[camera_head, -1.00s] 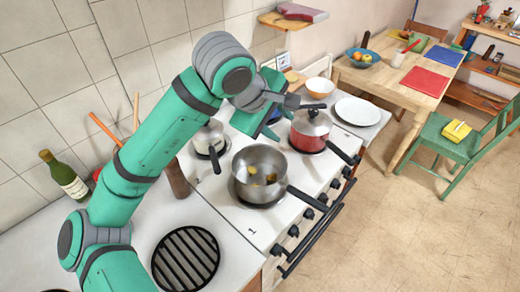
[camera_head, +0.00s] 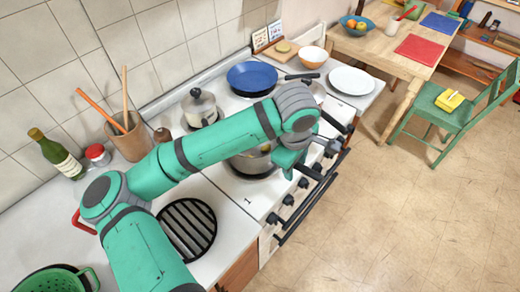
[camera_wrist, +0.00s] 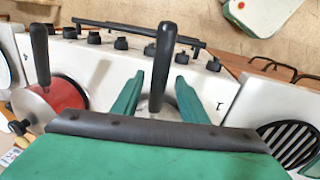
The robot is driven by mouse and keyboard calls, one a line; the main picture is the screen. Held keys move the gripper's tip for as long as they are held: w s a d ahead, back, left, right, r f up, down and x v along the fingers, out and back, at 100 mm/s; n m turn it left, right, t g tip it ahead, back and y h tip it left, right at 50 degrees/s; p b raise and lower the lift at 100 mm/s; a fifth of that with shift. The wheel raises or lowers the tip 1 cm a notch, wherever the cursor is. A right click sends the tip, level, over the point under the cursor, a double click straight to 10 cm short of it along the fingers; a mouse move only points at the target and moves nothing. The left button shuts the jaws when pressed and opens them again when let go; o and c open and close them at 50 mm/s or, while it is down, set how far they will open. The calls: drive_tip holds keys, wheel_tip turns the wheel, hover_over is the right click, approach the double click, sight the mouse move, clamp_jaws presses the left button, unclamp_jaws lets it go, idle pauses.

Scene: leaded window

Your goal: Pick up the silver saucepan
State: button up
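The silver saucepan (camera_head: 250,164) sits on the front burner of the white stove, partly hidden behind my arm in the head view. My gripper (camera_head: 292,165) is at the saucepan's right side, over the stove front. In the wrist view my gripper (camera_wrist: 160,82) has its two green fingers apart, with the saucepan's black handle (camera_wrist: 164,55) upright in the picture between them. There is a gap on both sides of the handle. Only a sliver of the silver pan body shows there; my gripper's body hides the rest.
Stove knobs (camera_head: 288,199) and a black oven rail (camera_head: 308,208) line the front. A striped black grate (camera_head: 187,229) lies left.

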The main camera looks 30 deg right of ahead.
drive_tip(key=f, duration=0.4)
drive_tip(key=shift+w+d, duration=0.35)
drive_tip(key=shift+d, duration=0.05)
drive_tip(key=c, duration=1)
clamp_jaws()
